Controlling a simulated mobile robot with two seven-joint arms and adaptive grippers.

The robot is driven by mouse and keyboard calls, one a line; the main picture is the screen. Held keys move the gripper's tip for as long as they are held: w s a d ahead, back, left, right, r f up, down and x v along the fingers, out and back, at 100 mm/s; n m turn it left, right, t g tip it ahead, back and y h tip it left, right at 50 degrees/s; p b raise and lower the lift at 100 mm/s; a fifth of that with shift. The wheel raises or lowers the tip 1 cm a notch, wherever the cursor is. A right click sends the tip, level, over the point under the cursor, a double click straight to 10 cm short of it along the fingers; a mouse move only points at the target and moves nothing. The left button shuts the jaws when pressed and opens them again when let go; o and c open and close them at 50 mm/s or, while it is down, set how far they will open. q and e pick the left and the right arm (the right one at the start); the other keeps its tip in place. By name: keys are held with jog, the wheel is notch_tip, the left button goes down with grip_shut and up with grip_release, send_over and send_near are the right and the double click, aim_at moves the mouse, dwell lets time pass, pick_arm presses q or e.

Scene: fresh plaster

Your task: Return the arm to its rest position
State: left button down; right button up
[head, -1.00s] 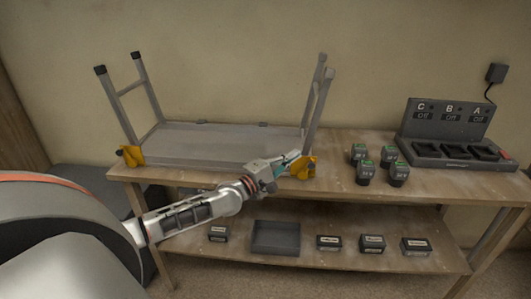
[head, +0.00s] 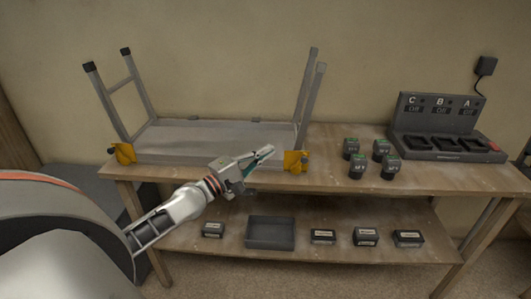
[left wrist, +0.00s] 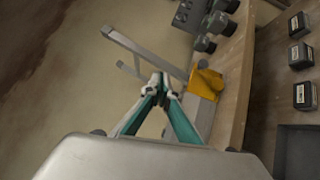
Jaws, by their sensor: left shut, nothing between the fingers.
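My left gripper (head: 266,155) is shut and empty. It hangs in front of the wooden bench (head: 440,178), left of the right yellow bracket of an upturned folding platform (head: 200,138). In the left wrist view my left gripper (left wrist: 160,85) shows its teal fingers closed together, with the yellow bracket (left wrist: 207,84) just to the right. My left arm comes in from the lower left. My right gripper is out of view.
Several dark battery packs (head: 357,166) stand right of the platform. A charger dock (head: 443,145) labelled C, B, A sits at the back right. The lower shelf holds a grey tray (head: 270,233) and several small dark boxes (head: 366,237).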

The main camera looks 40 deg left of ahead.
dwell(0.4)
pick_arm(q)
jog(key=s+d+f+m+g, duration=0.3)
jog(key=s+d+f+m, duration=0.3)
jog(key=f, duration=0.6)
jog(key=s+d+f+m+g+y, duration=0.1)
jog(key=s+d+f+m+g, duration=0.1)
jog(key=s+d+f+m, duration=0.4)
jog(key=s+d+f+m+g+y, duration=0.1)
jog(key=s+d+f+m+g, duration=0.2)
jog(key=f, duration=1.6)
jog(key=s+d+m, duration=0.2)
jog(key=s+m, duration=0.1)
jog(key=s, duration=0.2)
jog(key=s+d+m, duration=0.1)
jog(key=s+m, duration=0.2)
jog(key=s, duration=0.2)
jog(key=shift+s+d+f+g, duration=0.25)
jog(key=shift+s+d+g, duration=0.05)
jog(key=shift+s+d, duration=0.1)
